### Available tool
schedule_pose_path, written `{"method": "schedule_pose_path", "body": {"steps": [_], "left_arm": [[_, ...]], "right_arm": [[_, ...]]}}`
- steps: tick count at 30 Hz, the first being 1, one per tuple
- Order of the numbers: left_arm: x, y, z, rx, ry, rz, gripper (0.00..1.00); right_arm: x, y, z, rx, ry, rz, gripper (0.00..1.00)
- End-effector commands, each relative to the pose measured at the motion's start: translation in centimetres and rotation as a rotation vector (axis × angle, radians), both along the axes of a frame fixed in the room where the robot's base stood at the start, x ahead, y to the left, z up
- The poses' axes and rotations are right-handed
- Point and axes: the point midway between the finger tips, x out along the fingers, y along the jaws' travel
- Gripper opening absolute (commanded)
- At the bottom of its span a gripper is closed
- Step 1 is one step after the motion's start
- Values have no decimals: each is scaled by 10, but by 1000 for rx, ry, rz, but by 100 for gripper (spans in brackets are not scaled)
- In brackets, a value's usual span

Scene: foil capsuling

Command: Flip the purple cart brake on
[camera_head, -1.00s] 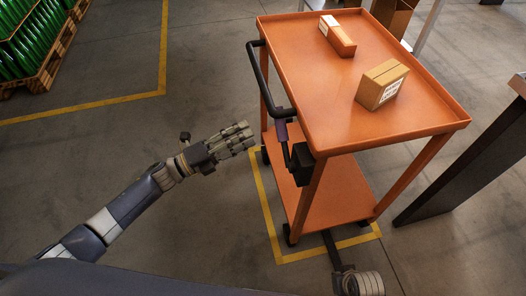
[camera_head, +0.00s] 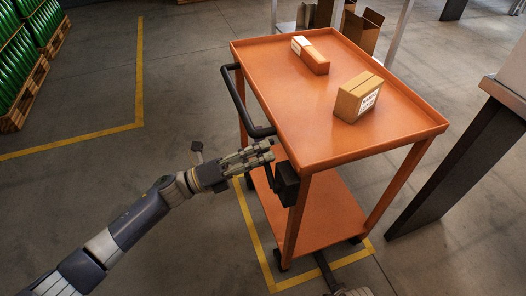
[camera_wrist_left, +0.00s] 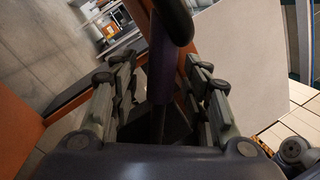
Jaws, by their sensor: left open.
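The orange cart (camera_head: 330,130) stands in the middle of the head view, with a black push handle (camera_head: 235,92) on its left side. A black brake box (camera_head: 287,184) sits on the near left leg. The purple brake lever shows in the left wrist view (camera_wrist_left: 160,68), upright between the two finger sets. In the head view my gripper hides most of it. My left gripper (camera_head: 262,155) is open at the lever, below the handle; it also shows in the left wrist view (camera_wrist_left: 152,82). I cannot tell whether its fingers touch the lever.
Two cardboard boxes (camera_head: 358,97) (camera_head: 311,58) lie on the cart's top tray. A dark table leg (camera_head: 450,165) stands to the right. Crates of green bottles (camera_head: 15,75) are at far left. The floor left of the cart is clear, with yellow lines.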

Motion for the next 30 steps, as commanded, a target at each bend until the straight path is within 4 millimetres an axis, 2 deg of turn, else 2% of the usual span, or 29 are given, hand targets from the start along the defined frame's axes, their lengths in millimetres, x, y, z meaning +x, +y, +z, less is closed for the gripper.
{"method": "schedule_pose_path", "body": {"steps": [3, 11, 12, 17, 18, 30], "left_arm": [[2, -7, 1, 1, 0, 1, 43], [2, -8, 1, 1, 0, 1, 43], [2, -8, 1, 1, 0, 1, 38], [2, -7, 1, 0, 1, 0, 2], [2, -7, 1, 0, 1, 0, 0], [4, -7, -3, -16, 50, 1, 0]], "right_arm": [[-1, 0, -2, -1, 3, 0, 0], [-1, 0, -2, 1, 0, 1, 0], [-1, 1, -2, 1, 0, 1, 0], [-1, 1, -2, 1, 0, 1, 0], [-1, 1, -2, 1, 0, 1, 0], [-1, 0, -2, 1, 2, 0, 0]]}}
